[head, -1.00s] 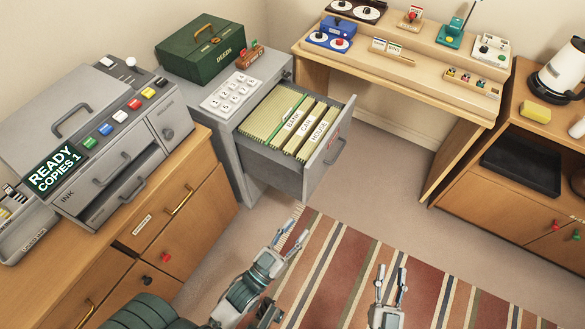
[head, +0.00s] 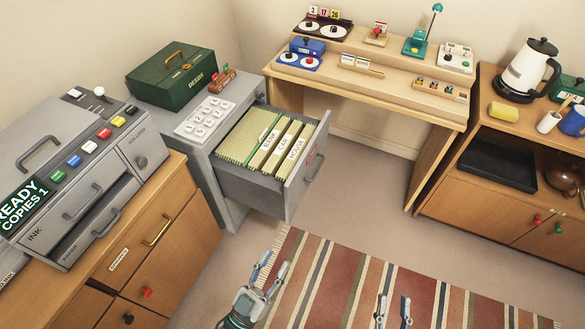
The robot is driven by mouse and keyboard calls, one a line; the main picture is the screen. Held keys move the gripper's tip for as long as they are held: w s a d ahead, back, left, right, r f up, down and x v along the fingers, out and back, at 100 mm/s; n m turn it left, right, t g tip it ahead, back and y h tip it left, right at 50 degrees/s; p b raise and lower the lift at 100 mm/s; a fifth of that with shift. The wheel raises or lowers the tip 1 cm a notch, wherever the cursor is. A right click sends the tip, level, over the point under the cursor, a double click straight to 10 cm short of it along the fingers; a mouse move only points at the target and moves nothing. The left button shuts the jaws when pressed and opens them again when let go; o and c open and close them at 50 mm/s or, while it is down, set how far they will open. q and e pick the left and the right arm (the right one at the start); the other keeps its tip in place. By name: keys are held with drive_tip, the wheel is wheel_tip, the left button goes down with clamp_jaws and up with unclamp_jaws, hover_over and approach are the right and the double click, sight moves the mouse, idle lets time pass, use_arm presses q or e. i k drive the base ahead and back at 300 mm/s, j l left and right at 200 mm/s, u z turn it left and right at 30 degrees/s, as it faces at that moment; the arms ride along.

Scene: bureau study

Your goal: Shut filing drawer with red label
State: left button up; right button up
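The grey filing drawer (head: 250,188) stands pulled well out of the grey cabinet (head: 209,137) left of centre. It holds green folders and several cream dividers, among them BANK, CAR and HOUSE. Its front panel (head: 295,195) faces right and carries a grey handle (head: 313,167) and a small red mark (head: 311,156), probably the label, seen at a steep angle. My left gripper (head: 277,261) is open and empty, over the floor below and in front of the drawer, apart from it. My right gripper (head: 393,299) is open and empty over the rug, further right.
A keypad (head: 206,119) and a green box (head: 171,76) sit on the cabinet. A wooden sideboard (head: 190,215) with a grey copier (head: 75,180) stands at left. A desk (head: 380,108) stands behind, a low cupboard (head: 470,212) at right. Floor and striped rug (head: 350,275) are clear.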

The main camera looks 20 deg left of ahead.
sight(275, 182)
drive_tip(key=i+l, duration=0.9)
drive_tip(key=i, duration=0.2)
